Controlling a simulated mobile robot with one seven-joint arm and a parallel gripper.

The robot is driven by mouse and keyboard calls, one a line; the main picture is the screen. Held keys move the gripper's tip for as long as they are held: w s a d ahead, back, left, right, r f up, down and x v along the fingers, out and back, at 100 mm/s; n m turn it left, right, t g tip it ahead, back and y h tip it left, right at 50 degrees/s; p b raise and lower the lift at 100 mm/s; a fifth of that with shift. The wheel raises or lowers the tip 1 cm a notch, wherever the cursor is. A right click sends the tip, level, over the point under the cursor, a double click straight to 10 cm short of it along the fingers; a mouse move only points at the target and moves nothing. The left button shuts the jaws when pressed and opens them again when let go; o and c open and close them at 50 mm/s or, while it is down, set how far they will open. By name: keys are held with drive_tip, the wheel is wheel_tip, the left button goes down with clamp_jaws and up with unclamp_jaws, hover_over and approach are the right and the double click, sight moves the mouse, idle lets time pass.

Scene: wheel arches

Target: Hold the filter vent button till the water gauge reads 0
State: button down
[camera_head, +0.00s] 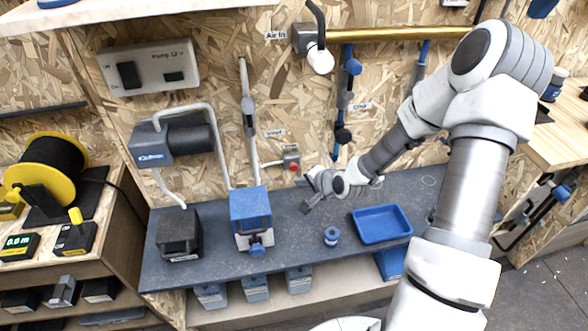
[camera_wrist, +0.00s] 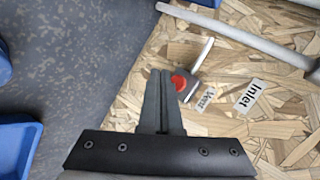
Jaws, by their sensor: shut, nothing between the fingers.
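The red vent button (camera_head: 294,165) sits in a small grey housing low on the chipboard wall, beside a "Vent" label. In the wrist view the red button (camera_wrist: 179,83) shows just right of my fingertips, partly hidden by them. My gripper (camera_head: 307,207) is shut and empty, above the grey bench in front of the wall. Its closed fingers (camera_wrist: 160,76) point toward the button; I cannot tell whether they touch it. A blue box-shaped unit (camera_head: 250,207), possibly the filter, stands on the bench to the left.
A grey pipe (camera_head: 248,110) runs down the wall left of the button. A blue tray (camera_head: 382,225) and a small blue-white spool (camera_head: 331,237) are on the bench (camera_head: 290,242). A black pump box (camera_head: 179,232) stands at left. A brass pipe (camera_head: 400,34) crosses above.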

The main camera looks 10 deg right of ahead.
sight(294, 167)
drive_tip(key=shift+w, duration=1.15)
drive_tip(key=shift+w, duration=0.15)
idle(1.1)
drive_tip(key=shift+w, duration=0.3)
drive_tip(key=shift+w, duration=0.55)
idle(4.8)
